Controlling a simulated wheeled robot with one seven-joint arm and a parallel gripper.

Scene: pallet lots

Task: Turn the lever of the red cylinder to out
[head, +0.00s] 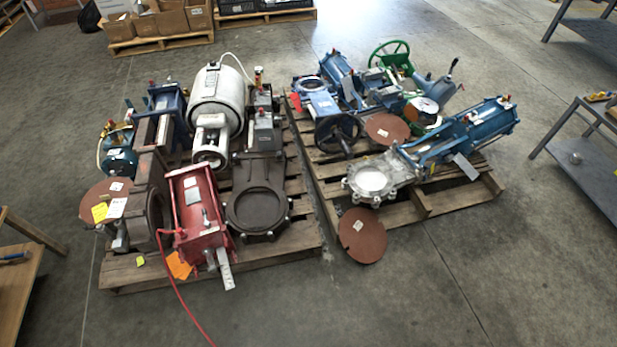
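The red cylinder (197,207) lies at the front of the left pallet in the head view, with tie rods along its sides. A pale flat strip (225,270) sticks out at its near end, pointing down and slightly right. A red hose (172,280) runs from its left side down to the floor. I cannot make out which part is the lever or which way it is set. An orange tag (178,265) hangs by the cylinder's near left corner. My gripper is not in view.
The left pallet (285,262) also bears a white cylinder (214,100) and a dark round valve (258,209). The right pallet (455,202) holds blue and green valves. A brown disc (362,235) leans at its front. Tables stand at the left and right edges. The front floor is clear except for the hose.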

